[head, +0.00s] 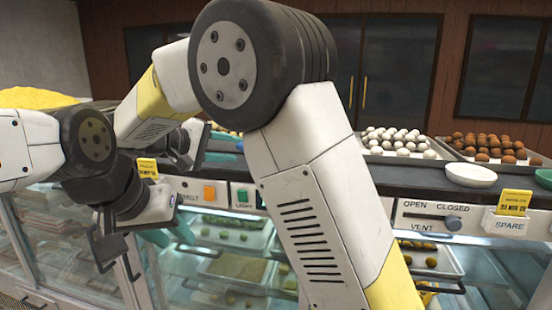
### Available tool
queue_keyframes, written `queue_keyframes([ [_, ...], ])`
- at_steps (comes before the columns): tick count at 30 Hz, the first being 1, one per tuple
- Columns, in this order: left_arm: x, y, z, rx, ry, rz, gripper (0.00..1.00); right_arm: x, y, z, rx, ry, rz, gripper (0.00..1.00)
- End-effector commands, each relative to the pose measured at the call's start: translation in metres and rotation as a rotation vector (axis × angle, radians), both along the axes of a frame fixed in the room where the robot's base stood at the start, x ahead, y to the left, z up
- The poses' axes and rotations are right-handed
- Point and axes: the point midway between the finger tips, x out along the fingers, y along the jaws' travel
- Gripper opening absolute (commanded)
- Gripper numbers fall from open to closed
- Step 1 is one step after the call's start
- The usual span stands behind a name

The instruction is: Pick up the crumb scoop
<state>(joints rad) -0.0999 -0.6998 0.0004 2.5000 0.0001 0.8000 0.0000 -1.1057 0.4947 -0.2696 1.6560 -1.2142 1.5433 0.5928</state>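I cannot make out the crumb scoop for certain in the head view; my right arm covers much of the counter's middle. My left gripper (118,256) hangs in front of the glass case at the left, with its dark fingers apart and nothing seen between them. My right gripper (187,150) is above the counter edge, left of my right arm's big joint. Its fingers look apart and empty. A teal piece (222,157) lies on the counter just right of it, partly hidden, and I cannot tell what it is.
The dark counter top (400,172) runs across the view. Trays of white sweets (395,142) and brown sweets (487,148) stand at the right, with a white dish (470,175) in front. Below are a vent slider (432,217), buttons (209,193) and glass cases. A yellow heap (35,98) is at far left.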

Motion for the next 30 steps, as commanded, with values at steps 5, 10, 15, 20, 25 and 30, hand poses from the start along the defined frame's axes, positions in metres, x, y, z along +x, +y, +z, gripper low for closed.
queue_keyframes([
  [5, 0.0, 0.0, 0.0, 0.0, 0.0, 0.0, 0.36, 0.013, -0.016, -0.006, 0.0, 0.0, -0.003, 0.34],
  [10, 0.0, 0.0, 0.0, 0.0, 0.0, 0.0, 0.36, 0.029, -0.032, -0.011, 0.0, 0.003, -0.006, 0.34],
  [15, 0.0, 0.0, 0.0, 0.0, 0.0, 0.0, 0.36, 0.045, -0.048, -0.017, 0.0, 0.003, -0.003, 0.34],
  [20, 0.0, 0.0, 0.0, 0.0, 0.0, 0.0, 0.36, 0.049, -0.053, -0.019, 0.001, 0.002, -0.002, 0.34],
  [25, 0.0, 0.0, 0.0, 0.0, 0.0, 0.0, 0.36, 0.049, -0.053, -0.019, 0.001, 0.002, -0.002, 0.34],
  [30, 0.0, 0.0, 0.0, 0.0, 0.0, 0.0, 0.36, 0.049, -0.053, -0.019, 0.001, 0.003, -0.001, 0.01],
])
